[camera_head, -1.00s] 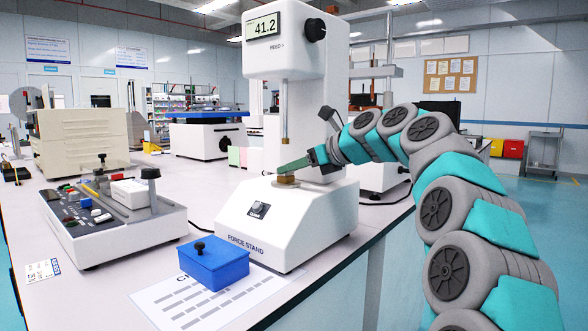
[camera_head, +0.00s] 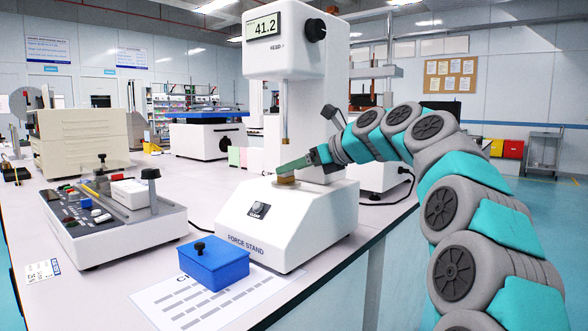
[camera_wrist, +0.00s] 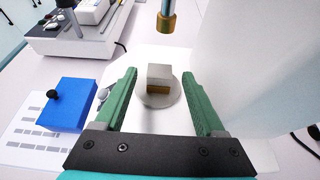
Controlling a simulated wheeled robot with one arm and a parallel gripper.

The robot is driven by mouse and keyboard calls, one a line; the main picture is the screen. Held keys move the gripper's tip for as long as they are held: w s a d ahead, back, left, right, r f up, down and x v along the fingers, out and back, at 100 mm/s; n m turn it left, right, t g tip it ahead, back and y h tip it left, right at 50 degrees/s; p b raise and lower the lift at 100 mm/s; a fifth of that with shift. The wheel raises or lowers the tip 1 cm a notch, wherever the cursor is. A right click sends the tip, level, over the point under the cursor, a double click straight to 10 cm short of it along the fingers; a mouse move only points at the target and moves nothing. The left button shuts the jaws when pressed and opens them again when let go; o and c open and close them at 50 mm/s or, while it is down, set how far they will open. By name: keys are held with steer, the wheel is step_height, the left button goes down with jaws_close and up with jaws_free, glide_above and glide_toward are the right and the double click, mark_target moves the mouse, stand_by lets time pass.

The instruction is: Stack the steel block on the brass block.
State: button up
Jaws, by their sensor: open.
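The steel block (camera_wrist: 160,73) is a small grey block in the wrist view. It sits on top of the brass block (camera_wrist: 159,90), with no gap that I can see between them. Both are on the round plate (camera_wrist: 150,101) of the force stand. My gripper (camera_wrist: 159,75) is open, with one green finger on each side of the blocks and clear space between fingers and blocks. In the head view, my gripper (camera_head: 290,166) hides the steel block, and a brass-coloured part shows below the fingers.
The stand's brass-tipped plunger (camera_wrist: 166,20) hangs beyond the blocks. The white stand column (camera_head: 307,115) rises close beside my gripper. A blue box with a black knob (camera_head: 214,264) lies on a paper sheet in front. A control console (camera_head: 115,222) stands to the left.

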steer(key=v, duration=1.1)
steer(key=shift+s, duration=0.15)
steer(key=shift+d+r, duration=0.1)
steer(key=shift+r, duration=0.05)
steer(key=shift+c, duration=0.3)
stand_by(0.8)
